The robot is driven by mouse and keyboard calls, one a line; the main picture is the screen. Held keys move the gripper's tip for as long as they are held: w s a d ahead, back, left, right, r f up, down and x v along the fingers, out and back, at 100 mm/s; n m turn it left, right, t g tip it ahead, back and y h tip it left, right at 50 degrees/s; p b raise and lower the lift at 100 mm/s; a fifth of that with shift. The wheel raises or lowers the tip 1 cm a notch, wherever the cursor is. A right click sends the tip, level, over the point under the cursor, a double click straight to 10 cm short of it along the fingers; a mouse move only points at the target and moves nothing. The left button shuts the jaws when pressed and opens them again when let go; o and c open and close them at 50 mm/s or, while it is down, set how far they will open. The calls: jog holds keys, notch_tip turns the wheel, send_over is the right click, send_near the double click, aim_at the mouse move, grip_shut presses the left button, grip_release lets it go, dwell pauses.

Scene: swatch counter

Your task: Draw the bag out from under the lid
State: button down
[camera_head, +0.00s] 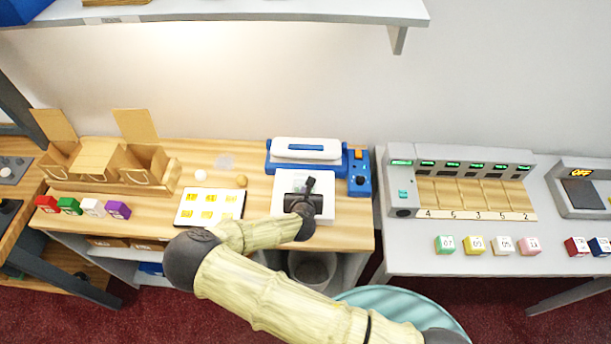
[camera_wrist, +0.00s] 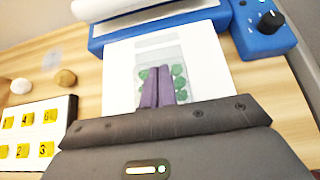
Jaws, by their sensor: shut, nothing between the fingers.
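The clear bag (camera_wrist: 178,56) with green round pieces in it lies flat on a white plate (camera_wrist: 212,70) in front of the blue machine. Its far end shows close to the machine's front edge, apart from the lid as far as I can tell. The white lid (camera_head: 306,144) with a blue handle sits on the blue machine (camera_head: 282,166), and its front part shows in the wrist view (camera_wrist: 95,8). My gripper (camera_wrist: 163,72) is shut and empty, its fingers together over the middle of the bag. In the head view my gripper (camera_head: 309,184) hides most of the bag.
Wooden bins (camera_head: 100,170) stand farther left. A bin (camera_head: 312,270) is below the counter.

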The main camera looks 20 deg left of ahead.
jog(key=shift+s+r, duration=0.1)
jog(key=shift+r, duration=0.25)
jog(key=shift+p, duration=0.3)
jog(key=shift+d+r+p, duration=0.1)
jog(key=shift+r+p, duration=0.25)
jog(key=shift+r, duration=0.15)
jog(key=s+d+b, duration=0.2)
jog(key=s+b, duration=0.3)
jog(key=s, duration=0.6)
jog(key=shift+s+d+b, duration=0.3)
jog(key=shift+s+d, duration=0.05)
jog(key=shift+f, duration=0.1)
